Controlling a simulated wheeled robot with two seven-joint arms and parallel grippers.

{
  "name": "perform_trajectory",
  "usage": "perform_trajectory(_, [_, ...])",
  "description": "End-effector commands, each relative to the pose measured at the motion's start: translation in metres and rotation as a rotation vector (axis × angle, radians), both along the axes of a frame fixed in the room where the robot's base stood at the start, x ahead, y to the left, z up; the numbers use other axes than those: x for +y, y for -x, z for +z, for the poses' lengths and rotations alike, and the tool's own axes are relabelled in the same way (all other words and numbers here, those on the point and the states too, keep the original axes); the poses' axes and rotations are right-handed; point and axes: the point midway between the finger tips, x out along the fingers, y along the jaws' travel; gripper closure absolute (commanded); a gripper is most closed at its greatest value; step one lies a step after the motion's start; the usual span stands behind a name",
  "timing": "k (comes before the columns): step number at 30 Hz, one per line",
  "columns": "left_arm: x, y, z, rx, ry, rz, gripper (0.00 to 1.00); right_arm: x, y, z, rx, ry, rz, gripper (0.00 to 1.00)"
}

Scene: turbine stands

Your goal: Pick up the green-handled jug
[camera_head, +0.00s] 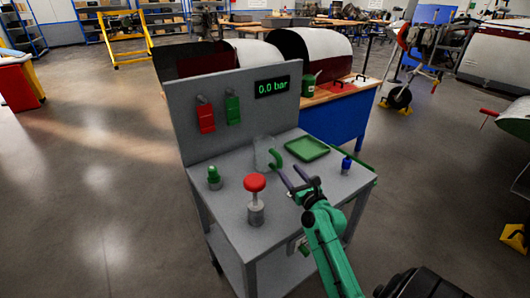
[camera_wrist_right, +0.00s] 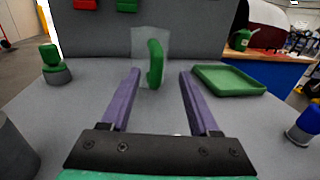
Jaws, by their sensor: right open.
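The jug (camera_head: 263,152) is a clear, see-through vessel with a green handle, standing upright on the grey table. It also shows in the right wrist view (camera_wrist_right: 140,43), beyond the fingertips, with its green handle (camera_wrist_right: 155,62) turned toward me. My right gripper (camera_head: 293,178) is open and empty, its two purple fingers pointing at the jug. In the right wrist view the handle lies in line with the gap between the fingers (camera_wrist_right: 158,80). The fingers look short of the handle or just at it; I cannot tell exactly. My left gripper is not in view.
A green tray (camera_head: 307,149) lies right of the jug. A red mushroom button (camera_head: 255,183), a green knob (camera_head: 214,176) and a blue-topped item (camera_head: 346,163) stand on the table. A back panel (camera_head: 232,88) with a "0.0 bar" display rises behind.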

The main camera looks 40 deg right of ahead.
Motion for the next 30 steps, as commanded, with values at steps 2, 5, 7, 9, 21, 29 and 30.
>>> perform_trajectory(2, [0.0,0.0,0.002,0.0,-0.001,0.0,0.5,-0.002,-0.011,0.001,-0.001,0.001,0.0,0.38])
perform_trajectory(5, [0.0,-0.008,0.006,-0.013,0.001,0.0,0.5,-0.004,-0.024,0.001,0.001,0.002,0.0,0.38])
perform_trajectory(7, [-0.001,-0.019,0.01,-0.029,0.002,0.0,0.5,-0.005,-0.038,0.002,0.0,0.001,0.001,0.38])
perform_trajectory(9, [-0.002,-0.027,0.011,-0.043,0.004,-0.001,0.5,-0.006,-0.052,0.001,0.0,0.003,0.0,0.38])
perform_trajectory(21, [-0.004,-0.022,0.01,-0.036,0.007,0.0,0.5,-0.009,-0.065,-0.001,0.001,0.001,-0.001,0.73])
perform_trajectory(29, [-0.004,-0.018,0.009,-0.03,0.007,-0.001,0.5,-0.009,-0.065,-0.001,0.001,0.001,0.0,1.0])
perform_trajectory(30, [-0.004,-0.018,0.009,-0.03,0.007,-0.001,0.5,-0.009,-0.065,-0.001,0.001,0.001,0.0,1.0])
